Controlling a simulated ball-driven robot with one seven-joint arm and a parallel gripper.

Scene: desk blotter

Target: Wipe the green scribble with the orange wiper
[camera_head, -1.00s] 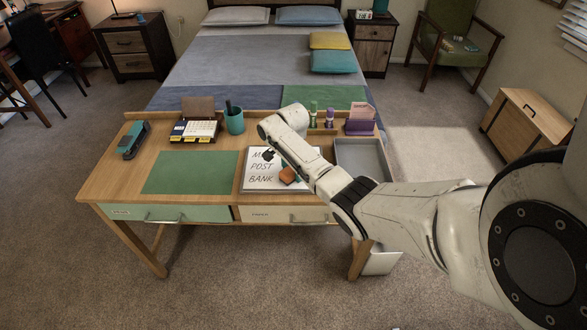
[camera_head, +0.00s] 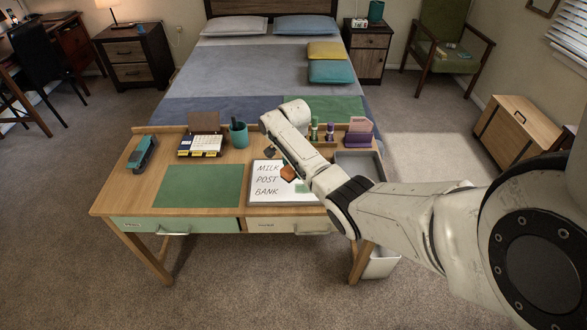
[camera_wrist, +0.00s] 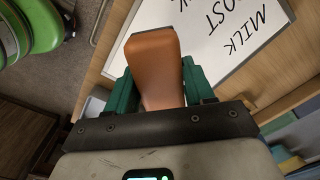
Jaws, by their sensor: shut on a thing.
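The orange wiper (camera_head: 288,173) is in my gripper, and it fills the lower middle of the wrist view (camera_wrist: 155,65). My gripper (camera_wrist: 158,85) is shut on it, with a dark green finger on each side. The whiteboard (camera_head: 262,198) lies on the desk with MILK, POST and BANK in black. In the head view the wiper is over its right part; I cannot tell whether it touches. A small green patch beside the wiper may be the scribble or a finger. The wrist view shows POST and MILK upside down, with no scribble visible.
A green blotter (camera_head: 198,187) lies left of the board. A grey tray (camera_head: 362,165) is at the right, partly behind my arm.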

